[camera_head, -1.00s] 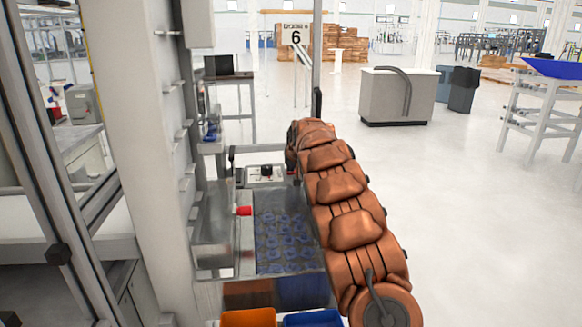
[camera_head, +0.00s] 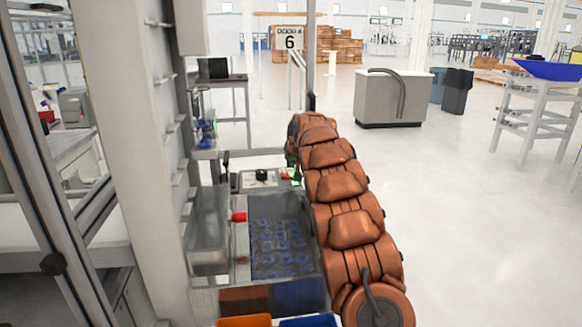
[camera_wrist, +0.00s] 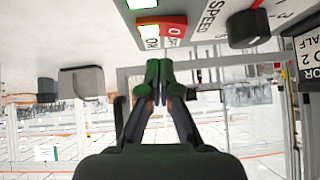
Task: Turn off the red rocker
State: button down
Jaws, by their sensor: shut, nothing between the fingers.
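The red rocker (camera_wrist: 174,31) shows in the wrist view on a grey control panel (camera_wrist: 203,25). Its red half reads OFF; the half beside it reads ON and glows white-green. My gripper (camera_wrist: 157,70) is shut and empty, its fingertips just below the rocker in that picture and tinted green. I see a small gap there, but cannot tell the depth. In the head view the control panel (camera_head: 258,181) lies beyond the tray, with a green glow (camera_head: 291,178) at its right end. My arm's end hides most of the gripper there.
A black SPEED knob (camera_wrist: 248,28) sits near the rocker on the panel. In the head view, a tray of blue parts (camera_head: 251,272) and a red knob (camera_head: 239,217) are nearer. A white pillar (camera_head: 140,150) stands left. The floor right of my arm is open.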

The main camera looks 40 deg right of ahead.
jog(key=shift+s+r, duration=0.15)
jog(key=shift+r, duration=0.65)
jog(key=shift+s+r, duration=0.1)
jog(key=shift+s, duration=0.2)
jog(key=b+v, duration=0.1)
jog(key=v, duration=0.8)
jog(key=shift+b, duration=0.3)
jog(key=shift+d, duration=0.15)
